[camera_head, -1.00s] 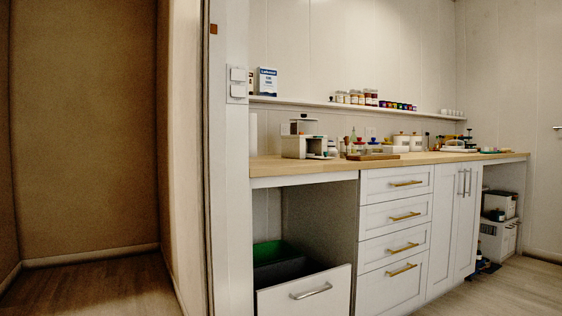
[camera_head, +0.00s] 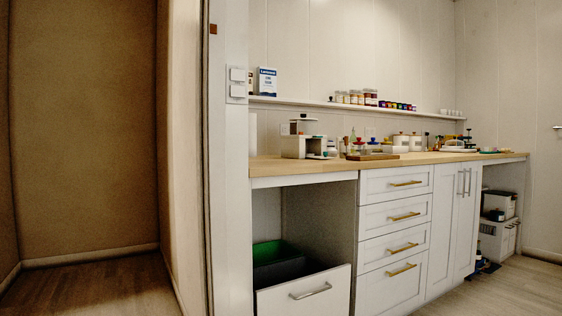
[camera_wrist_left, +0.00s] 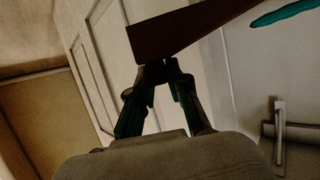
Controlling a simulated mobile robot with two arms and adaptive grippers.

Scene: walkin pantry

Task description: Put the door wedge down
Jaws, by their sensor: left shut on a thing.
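The door wedge (camera_wrist_left: 185,32) is a dark brown tapered block at the top of the left wrist view. My left gripper (camera_wrist_left: 158,70) is shut on it, with both fingertips meeting at its lower edge. The wedge hides part of the surface behind it, and its right end narrows upward toward the top edge. The head view shows neither the wedge nor my grippers. My right gripper is in no view.
In the left wrist view, a pale panelled surface has a metal handle (camera_wrist_left: 280,130), and a teal strip (camera_wrist_left: 285,13) shows at upper right. The head view shows a counter (camera_head: 275,167), an open bin drawer (camera_head: 305,292) and bare floor (camera_head: 95,289) at left.

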